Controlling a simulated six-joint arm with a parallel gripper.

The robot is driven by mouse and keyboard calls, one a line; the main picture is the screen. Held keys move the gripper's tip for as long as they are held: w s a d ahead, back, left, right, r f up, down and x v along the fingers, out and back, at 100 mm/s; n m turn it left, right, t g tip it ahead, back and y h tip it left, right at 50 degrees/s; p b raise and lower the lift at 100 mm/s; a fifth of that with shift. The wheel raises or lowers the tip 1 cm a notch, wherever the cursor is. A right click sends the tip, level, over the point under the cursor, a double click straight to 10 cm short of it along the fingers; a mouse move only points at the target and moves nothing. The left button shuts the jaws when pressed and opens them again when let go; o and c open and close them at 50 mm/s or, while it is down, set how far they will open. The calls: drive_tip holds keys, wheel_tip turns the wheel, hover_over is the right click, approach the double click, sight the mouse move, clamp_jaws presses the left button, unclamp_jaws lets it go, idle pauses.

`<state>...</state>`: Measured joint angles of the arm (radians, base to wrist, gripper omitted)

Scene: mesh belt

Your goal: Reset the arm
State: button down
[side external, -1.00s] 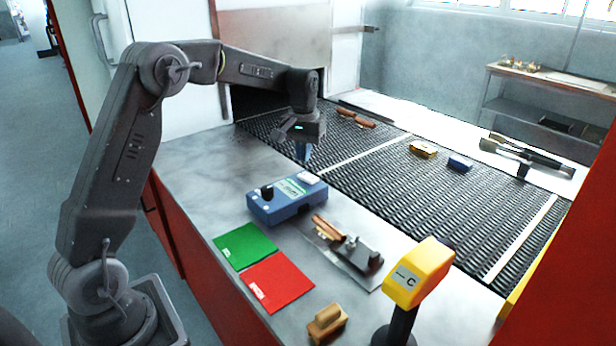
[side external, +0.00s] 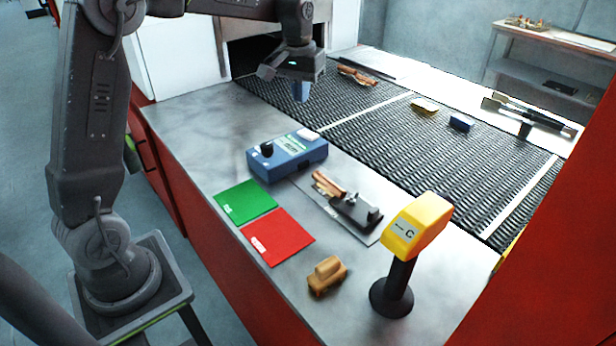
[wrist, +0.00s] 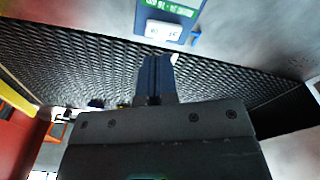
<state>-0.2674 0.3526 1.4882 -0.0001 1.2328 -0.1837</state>
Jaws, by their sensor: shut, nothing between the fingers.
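My gripper (side external: 301,92) hangs over the near left part of the black mesh belt (side external: 400,135), with its fingers pointing down. In the wrist view my gripper's blue fingers (wrist: 155,62) are together with nothing between them. It is above the belt and apart from the objects around it. My arm rises from its base at the left and reaches over to the belt, with its upper part cut off by the top of the side view.
Brown pieces (side external: 358,76), a yellow block (side external: 424,107) and a blue block (side external: 460,123) are on the belt side.

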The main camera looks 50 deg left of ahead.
drive_tip(key=s+d+r+m+t, duration=0.1)
drive_tip(key=s+d+r, duration=0.25)
drive_tip(key=s, duration=0.25)
drive_tip(key=s+d+r+m+t, duration=0.1)
drive_tip(key=s+d+r, duration=0.1)
drive_tip(key=s+d, duration=0.3)
drive_tip(key=s+d+f+m+t, duration=0.1)
drive_tip(key=s+d+f, duration=0.1)
drive_tip(key=s, duration=0.5)
drive_tip(key=s+d+f+m+t, duration=0.1)
drive_tip(key=s+d+f+m, duration=0.1)
drive_tip(key=s, duration=0.5)
drive_tip(key=shift+s+f+t, duration=0.2)
drive_tip(key=shift+s+t, duration=0.2)
